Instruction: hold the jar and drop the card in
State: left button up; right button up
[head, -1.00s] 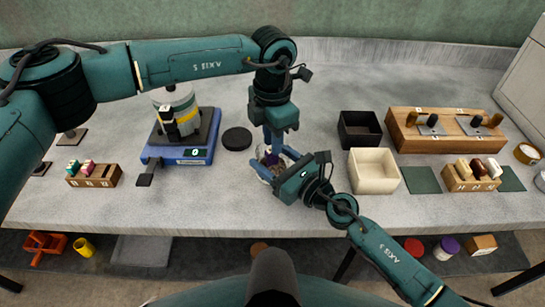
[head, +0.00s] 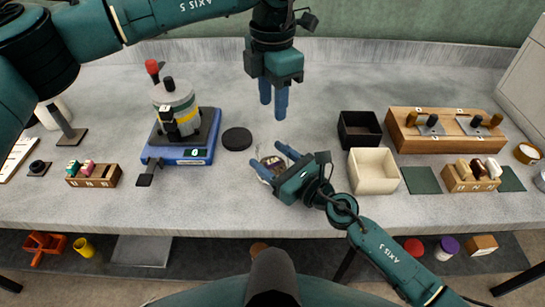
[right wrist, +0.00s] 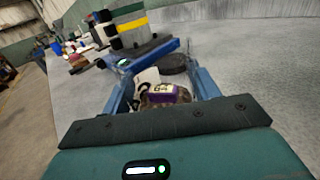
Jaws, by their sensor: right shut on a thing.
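The clear glass jar (head: 270,166) stands near the table's front middle, and it shows between the fingers in the right wrist view (right wrist: 136,92). My right gripper (head: 272,162) is shut on its sides. In the right wrist view a purple and white card (right wrist: 165,92) with dark marks lies inside the jar, over brownish contents; a paler piece shows behind it. My left gripper (head: 273,102) hangs above and behind the jar, fingers apart and empty. The right fingers partly hide the jar in the head view.
A black disc-shaped lid (head: 237,138) lies left of the jar. A black bin (head: 359,130) and a cream bin (head: 373,171) stand to the right.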

jog(key=o, duration=1.3)
pick_arm(q)
notch_tip(320, 180, up, 2)
